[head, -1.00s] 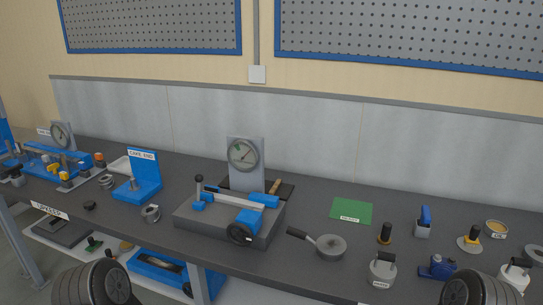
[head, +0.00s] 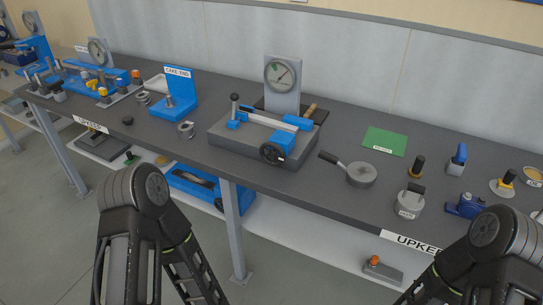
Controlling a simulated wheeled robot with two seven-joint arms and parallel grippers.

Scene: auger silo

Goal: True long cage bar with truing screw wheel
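The truing fixture (head: 235,143) is a grey block on the bench, with blue supports. A long pale bar (head: 272,118), which looks like the cage bar, lies across the blue supports. A black screw wheel (head: 272,153) sits at the fixture's front right. A round dial gauge (head: 281,75) on a grey upright stands behind the bar. A black-knobbed lever (head: 235,106) rises at the fixture's left. Both my arms show at the bottom of the head view, below and in front of the bench, away from the fixture. Neither gripper's fingertips can be seen.
A pan-like tool (head: 361,174) and green mat (head: 385,141) lie right of the fixture. A blue CAGE END stand (head: 179,92) and metal rings (head: 186,130) are left. Several small tools crowd the right end. A lower shelf (head: 262,220) runs under the bench.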

